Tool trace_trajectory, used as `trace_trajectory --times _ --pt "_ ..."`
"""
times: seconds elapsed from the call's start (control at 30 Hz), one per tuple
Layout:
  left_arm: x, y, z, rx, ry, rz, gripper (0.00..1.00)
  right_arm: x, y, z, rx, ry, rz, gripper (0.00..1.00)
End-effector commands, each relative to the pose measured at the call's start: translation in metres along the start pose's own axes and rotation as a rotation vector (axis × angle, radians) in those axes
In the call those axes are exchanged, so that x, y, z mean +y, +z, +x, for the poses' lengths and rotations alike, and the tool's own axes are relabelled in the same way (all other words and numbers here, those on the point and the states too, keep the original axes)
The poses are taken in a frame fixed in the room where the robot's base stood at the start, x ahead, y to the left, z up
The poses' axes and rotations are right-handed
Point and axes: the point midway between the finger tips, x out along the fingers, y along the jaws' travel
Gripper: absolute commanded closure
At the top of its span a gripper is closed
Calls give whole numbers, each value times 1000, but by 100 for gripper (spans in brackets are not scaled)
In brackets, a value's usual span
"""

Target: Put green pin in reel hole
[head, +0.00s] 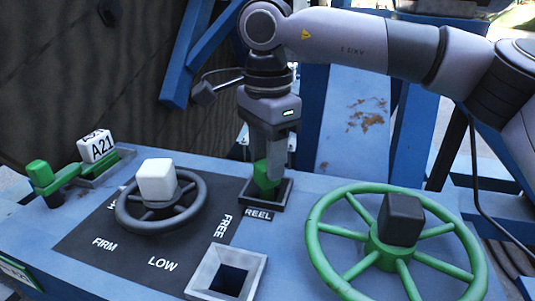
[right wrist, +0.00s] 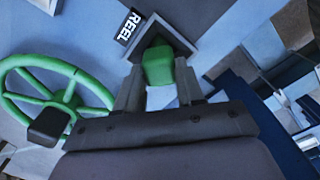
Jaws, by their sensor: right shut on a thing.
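The green pin (head: 263,176) is at the square hole labelled REEL (head: 281,192), with its top between the fingers of my right gripper (head: 267,168). My right gripper is shut on the pin and points down. In the right wrist view the pin's green head (right wrist: 158,66) shows between the fingertips, over the dark-framed REEL hole (right wrist: 172,38). The pin's lower end is hidden by the frame, so I cannot tell how deep it sits. My left gripper is not in view.
A green handwheel (head: 320,232) with a black knob stands right of the hole. A dark wheel with a white knob (head: 157,180) stands left. An empty square socket (head: 228,272) is in front. A green lever (head: 40,174) and a white A21 block (head: 95,146) are at far left.

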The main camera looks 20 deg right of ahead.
Motion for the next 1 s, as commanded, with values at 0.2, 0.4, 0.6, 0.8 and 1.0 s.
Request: trace_trajectory --times 0.2,0.4,0.6,0.8,1.0 --pt "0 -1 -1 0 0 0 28 0 0 -1 -1 -2 0 100" --pt "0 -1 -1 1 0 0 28 0 0 -1 -1 -1 0 33" --pt "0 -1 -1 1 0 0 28 0 0 0 0 1 0 33" --pt "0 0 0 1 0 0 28 0 0 -15 0 -2 1 33" --pt "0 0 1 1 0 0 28 0 0 -49 -1 -3 0 33"
